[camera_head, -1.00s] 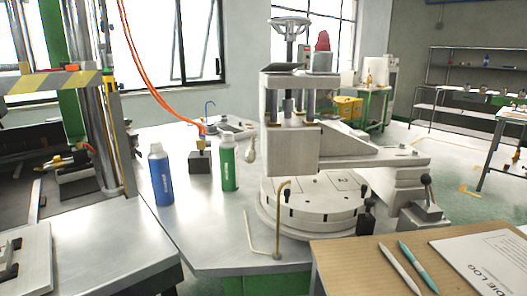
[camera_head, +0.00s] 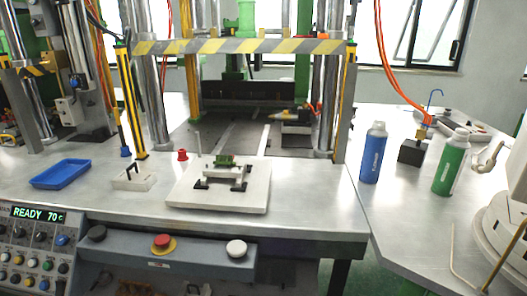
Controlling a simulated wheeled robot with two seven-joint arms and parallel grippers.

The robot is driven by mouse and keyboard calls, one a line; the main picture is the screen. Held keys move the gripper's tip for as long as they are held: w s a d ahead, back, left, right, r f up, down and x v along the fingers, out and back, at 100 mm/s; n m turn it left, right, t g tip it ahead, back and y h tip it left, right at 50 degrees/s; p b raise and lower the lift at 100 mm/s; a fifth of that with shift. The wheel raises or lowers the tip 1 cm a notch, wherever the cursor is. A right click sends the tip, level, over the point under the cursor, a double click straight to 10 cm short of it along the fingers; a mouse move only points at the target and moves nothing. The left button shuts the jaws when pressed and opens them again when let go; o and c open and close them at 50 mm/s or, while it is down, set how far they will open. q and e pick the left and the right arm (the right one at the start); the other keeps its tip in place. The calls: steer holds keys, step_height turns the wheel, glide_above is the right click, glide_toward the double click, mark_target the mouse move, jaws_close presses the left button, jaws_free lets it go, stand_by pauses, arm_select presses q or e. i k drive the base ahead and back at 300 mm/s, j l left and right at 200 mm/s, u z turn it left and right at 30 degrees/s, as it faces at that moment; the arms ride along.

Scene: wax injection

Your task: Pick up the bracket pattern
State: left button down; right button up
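A small green piece (camera_head: 226,160), which looks like the bracket pattern, sits on dark and metallic fittings on a pale square die plate (camera_head: 250,204). The plate lies flat on the metal table in front of the press, near the picture's middle. The piece is small, and its exact shape is hard to make out. Neither of my grippers is in view, and nothing is touching the piece.
A blue tray (camera_head: 61,174) and a white block with a black handle (camera_head: 132,178) lie left of the plate. A striped bar (camera_head: 240,46) spans above and behind it. Blue (camera_head: 373,153) and green (camera_head: 450,162) bottles stand right. Push buttons (camera_head: 162,242) line the front edge.

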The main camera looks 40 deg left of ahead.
mark_target(220, 160)
steer(key=u, duration=1.5)
